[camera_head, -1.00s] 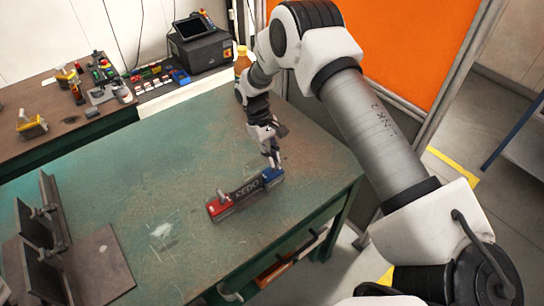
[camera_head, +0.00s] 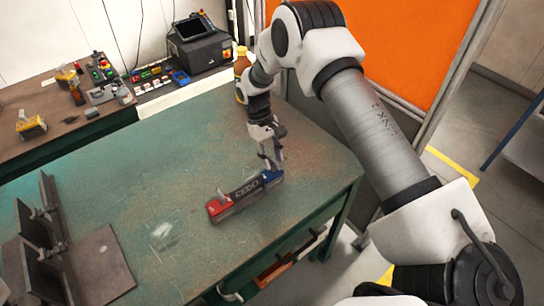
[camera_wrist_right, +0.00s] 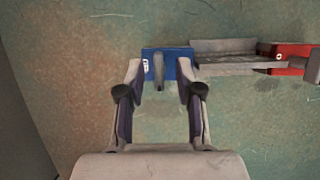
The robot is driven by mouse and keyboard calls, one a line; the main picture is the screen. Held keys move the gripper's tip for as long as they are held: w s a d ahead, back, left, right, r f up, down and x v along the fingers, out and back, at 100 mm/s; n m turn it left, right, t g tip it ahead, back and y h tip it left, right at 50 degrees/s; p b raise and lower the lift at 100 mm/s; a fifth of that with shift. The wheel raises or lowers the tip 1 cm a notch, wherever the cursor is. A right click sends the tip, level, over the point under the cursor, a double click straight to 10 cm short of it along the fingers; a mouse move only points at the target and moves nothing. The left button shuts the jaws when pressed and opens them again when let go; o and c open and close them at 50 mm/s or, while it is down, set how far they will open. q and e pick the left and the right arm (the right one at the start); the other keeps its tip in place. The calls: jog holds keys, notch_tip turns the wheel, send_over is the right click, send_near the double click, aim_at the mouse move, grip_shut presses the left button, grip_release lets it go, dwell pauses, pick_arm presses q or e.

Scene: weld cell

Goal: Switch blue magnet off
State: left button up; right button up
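The magnet tool (camera_head: 244,192) lies on the green table, with a red end (camera_head: 219,207) at left and a blue end (camera_head: 271,176) at right. In the right wrist view the blue magnet (camera_wrist_right: 168,66) has a grey lever (camera_wrist_right: 158,72) on it, and the red end (camera_wrist_right: 292,58) is at the right. My right gripper (camera_head: 270,165) is at the blue end. In the wrist view its fingers (camera_wrist_right: 159,82) are apart, one on each side of the blue block, with the lever between them and clear of both. My left gripper is not in view.
The green table (camera_head: 120,190) is mostly bare. Dark metal plates (camera_head: 45,225) stand at its left. A bottle (camera_head: 241,65) stands at the back edge near my right arm. A second bench (camera_head: 60,135) holds small tools and a dark box (camera_head: 198,50).

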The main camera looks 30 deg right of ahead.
jog(key=v, duration=1.2)
